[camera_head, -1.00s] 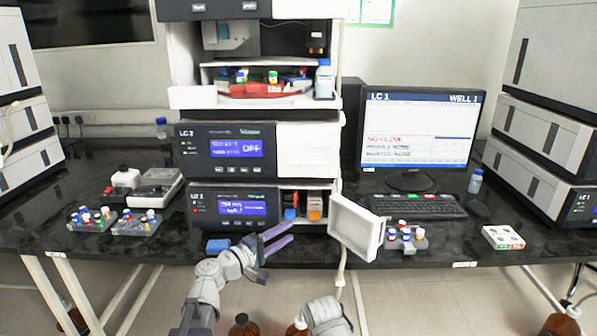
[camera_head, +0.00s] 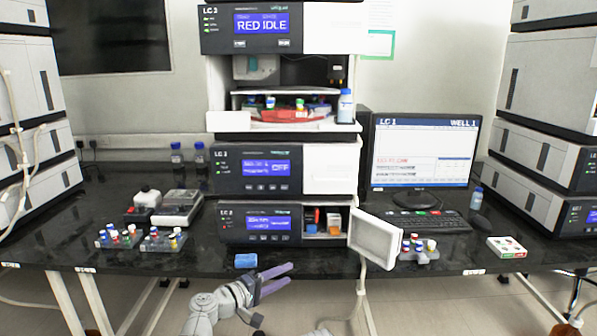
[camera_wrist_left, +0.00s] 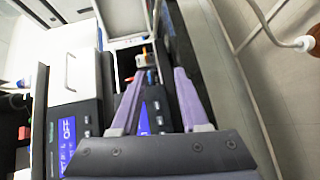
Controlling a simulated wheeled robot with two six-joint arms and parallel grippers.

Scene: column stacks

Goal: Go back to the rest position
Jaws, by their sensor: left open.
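My left gripper (camera_head: 291,274) has two purple fingers spread apart, with nothing between them. It is in front of the bench's front edge, below the column stack in the head view. In the left wrist view its fingers (camera_wrist_left: 160,74) point toward the lower instrument units, and the gap is empty. My right gripper is not in view; only a sliver of grey arm shows at the bottom edge of the head view.
The black bench (camera_head: 330,262) spans the view. A white door (camera_head: 374,240) stands open from the lowest unit (camera_head: 258,223) toward the front. A blue block (camera_head: 245,261) lies near the edge. Vial racks (camera_head: 118,240) (camera_head: 418,252) stand on both sides. A monitor (camera_head: 424,150) is at right.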

